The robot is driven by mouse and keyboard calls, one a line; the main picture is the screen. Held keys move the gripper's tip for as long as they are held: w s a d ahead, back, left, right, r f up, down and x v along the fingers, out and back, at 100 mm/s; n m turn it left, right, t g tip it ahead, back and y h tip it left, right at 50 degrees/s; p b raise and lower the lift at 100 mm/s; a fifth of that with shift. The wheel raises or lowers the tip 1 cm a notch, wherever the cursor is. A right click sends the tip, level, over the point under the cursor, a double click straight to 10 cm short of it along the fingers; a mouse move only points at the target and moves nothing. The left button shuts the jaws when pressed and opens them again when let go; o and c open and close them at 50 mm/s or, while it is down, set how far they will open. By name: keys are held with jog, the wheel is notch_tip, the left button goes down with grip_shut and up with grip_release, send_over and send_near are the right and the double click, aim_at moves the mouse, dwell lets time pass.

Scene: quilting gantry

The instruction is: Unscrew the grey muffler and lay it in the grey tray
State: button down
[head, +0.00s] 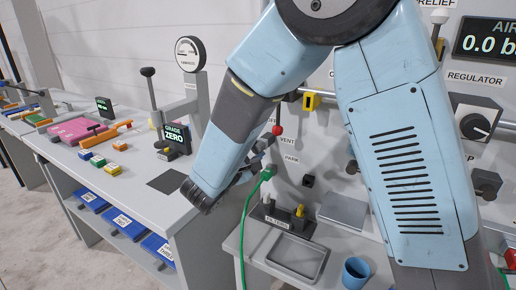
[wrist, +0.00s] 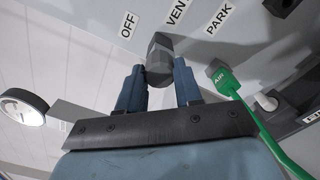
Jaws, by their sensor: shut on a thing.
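The grey muffler (wrist: 160,58) is a dark faceted piece in the wrist view, between the two fingers of my gripper (wrist: 160,78), near the panel by the OFF and VENT labels. My gripper is shut on it. In the head view my gripper (head: 264,150) is at the panel, partly behind my own arm, and I cannot make out the muffler there. The grey tray (head: 297,256) lies on the low shelf below and right of my gripper. It looks empty.
A green AIR connector (wrist: 224,82) with its green hose (head: 244,222) hangs close beside my gripper, under PARK. A filters rack (head: 275,217) stands behind the tray and a blue cup (head: 355,270) to its right. A grey workbench (head: 140,165) is at left.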

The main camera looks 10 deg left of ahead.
jog(key=n, duration=0.3)
jog(key=shift+f, duration=0.1)
jog(key=shift+n, duration=0.3)
jog(key=n, duration=0.3)
jog(key=shift+d+n, duration=0.1)
jog(key=shift+n, duration=0.2)
jog(key=c, duration=0.7)
grip_release()
